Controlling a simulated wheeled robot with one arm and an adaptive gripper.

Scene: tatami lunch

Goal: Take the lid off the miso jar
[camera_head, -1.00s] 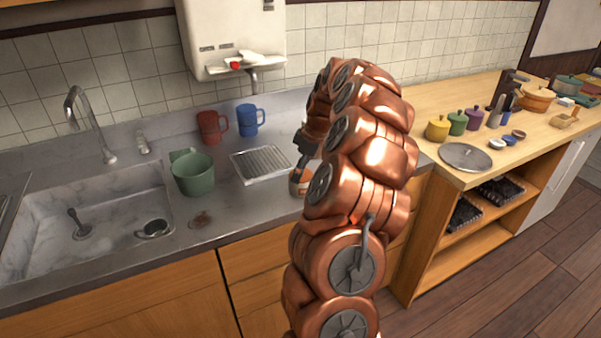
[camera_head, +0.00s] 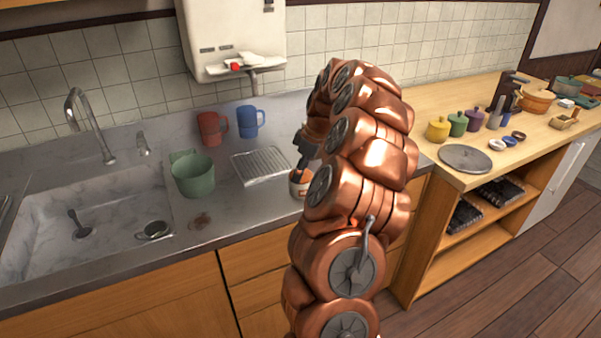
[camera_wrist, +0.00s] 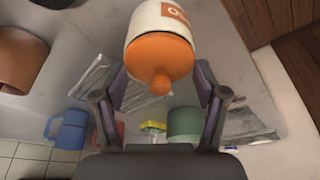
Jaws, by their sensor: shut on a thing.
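The miso jar (camera_head: 297,187) is a small white jar with orange on it, on the counter to the right of the wire rack, partly hidden behind my arm in the head view. In the wrist view the white jar (camera_wrist: 146,15) shows an orange label, and its orange lid (camera_wrist: 160,52) with a round knob faces the camera. No gap shows between lid and jar. My gripper (camera_wrist: 160,78) has one finger on each side of the lid and is shut on it. In the head view my gripper (camera_head: 303,160) reaches down at the jar; its fingertips are hard to see.
A wire rack (camera_head: 262,166), a green pot (camera_head: 193,176), a red mug (camera_head: 210,128) and a blue mug (camera_head: 247,121) stand nearby. The sink (camera_head: 100,212) is at left. The wooden counter (camera_head: 440,102) at right holds several small pots and a round grey disc (camera_head: 465,158).

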